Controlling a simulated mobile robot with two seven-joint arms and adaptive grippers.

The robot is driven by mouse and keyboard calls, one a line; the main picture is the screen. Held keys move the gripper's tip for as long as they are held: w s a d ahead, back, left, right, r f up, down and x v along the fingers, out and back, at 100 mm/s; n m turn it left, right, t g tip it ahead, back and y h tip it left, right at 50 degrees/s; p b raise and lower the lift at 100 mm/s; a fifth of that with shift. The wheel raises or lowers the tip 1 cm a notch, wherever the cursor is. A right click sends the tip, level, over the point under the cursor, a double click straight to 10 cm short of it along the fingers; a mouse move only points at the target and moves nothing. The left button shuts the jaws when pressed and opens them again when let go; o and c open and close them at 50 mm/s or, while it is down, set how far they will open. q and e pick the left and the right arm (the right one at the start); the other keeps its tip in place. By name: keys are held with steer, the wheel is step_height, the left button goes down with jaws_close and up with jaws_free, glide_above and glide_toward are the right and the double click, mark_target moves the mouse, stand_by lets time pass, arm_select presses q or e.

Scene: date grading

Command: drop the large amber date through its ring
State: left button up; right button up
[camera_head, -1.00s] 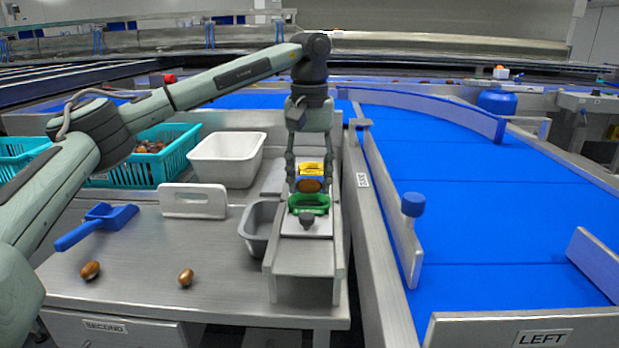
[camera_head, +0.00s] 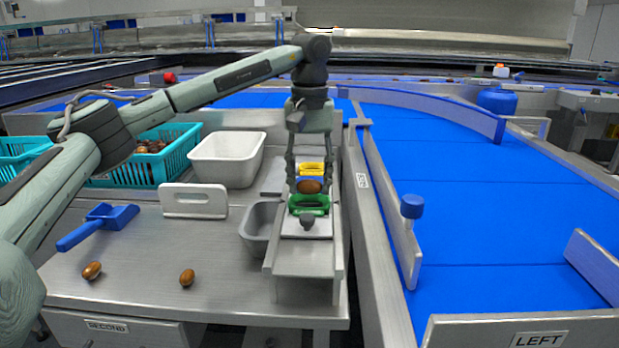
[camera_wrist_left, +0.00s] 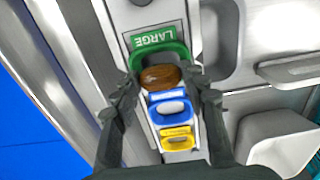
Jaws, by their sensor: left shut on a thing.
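My left gripper (camera_head: 309,187) is shut on a brown-amber date (camera_head: 311,186). In the left wrist view the date (camera_wrist_left: 160,77) sits between the fingertips of the gripper (camera_wrist_left: 163,88), beside the green ring (camera_wrist_left: 158,54) and overlapping its edge in the picture. The green ring (camera_head: 309,203) is mounted on the raised metal stand, with a LARGE label (camera_wrist_left: 153,38) by it. A blue ring (camera_wrist_left: 170,108) and a yellow ring (camera_wrist_left: 178,140) stand in line beyond it. In the head view the date partly hides the blue ring. My right gripper is not in view.
Two dates (camera_head: 92,271) and (camera_head: 187,277) lie on the metal table (camera_head: 140,300). A blue scoop (camera_head: 98,227), a white-handled board (camera_head: 193,200), a white tub (camera_head: 228,158) and a grey bin (camera_head: 258,228) stand left of the stand. A blue conveyor (camera_head: 470,200) runs at right.

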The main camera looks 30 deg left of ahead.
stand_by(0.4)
arm_select(q)
steer(key=o, duration=0.8)
steer(key=shift+r, duration=0.1)
steer(key=shift+r+p, duration=0.9)
steer(key=shift+r, duration=2.05)
steer(key=shift+f, duration=0.1)
